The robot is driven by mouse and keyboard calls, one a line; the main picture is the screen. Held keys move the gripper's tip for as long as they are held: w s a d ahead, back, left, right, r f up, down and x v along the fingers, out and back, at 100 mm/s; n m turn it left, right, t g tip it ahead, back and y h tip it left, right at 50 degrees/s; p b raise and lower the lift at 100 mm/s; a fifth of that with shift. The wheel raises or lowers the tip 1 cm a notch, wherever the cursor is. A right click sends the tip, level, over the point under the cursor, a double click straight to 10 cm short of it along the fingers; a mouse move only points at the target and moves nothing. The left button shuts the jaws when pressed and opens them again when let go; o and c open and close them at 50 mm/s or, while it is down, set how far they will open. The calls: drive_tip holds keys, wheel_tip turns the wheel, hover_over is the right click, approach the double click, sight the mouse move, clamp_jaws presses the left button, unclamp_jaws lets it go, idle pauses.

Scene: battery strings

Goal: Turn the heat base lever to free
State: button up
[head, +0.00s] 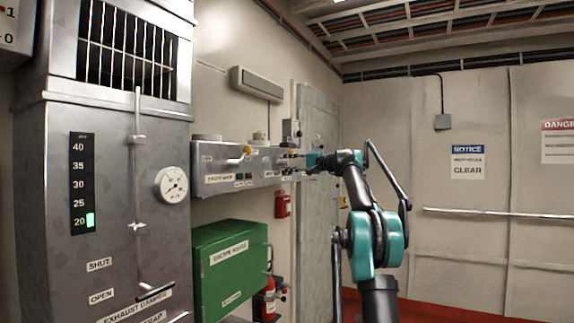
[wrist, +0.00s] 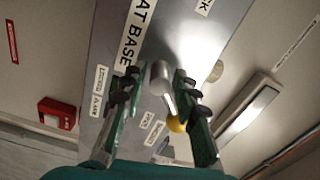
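The heat base lever shows in the wrist view as a grey hub (wrist: 159,77) with a short arm ending in a yellow knob (wrist: 176,124). It is mounted on a grey metal panel (wrist: 185,25) with a label partly reading "AT BASE" (wrist: 137,35). Small labels lie beside it; their wording is hard to read. My gripper (wrist: 158,82) is open, with a finger on each side of the hub and lever arm. I cannot tell whether either finger touches them. In the head view my gripper (head: 310,160) is at the panel's right end, where the lever is mostly hidden.
Another yellow-knobbed lever (head: 246,150) sits on the wall panel (head: 222,181) to the left. A green box (head: 230,270) and a red extinguisher (head: 267,300) are below. A grey cabinet with a gauge (head: 172,185) stands at left. The right side looks open.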

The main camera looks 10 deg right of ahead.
drive_tip(key=shift+o, duration=0.6)
drive_tip(key=v, duration=1.2)
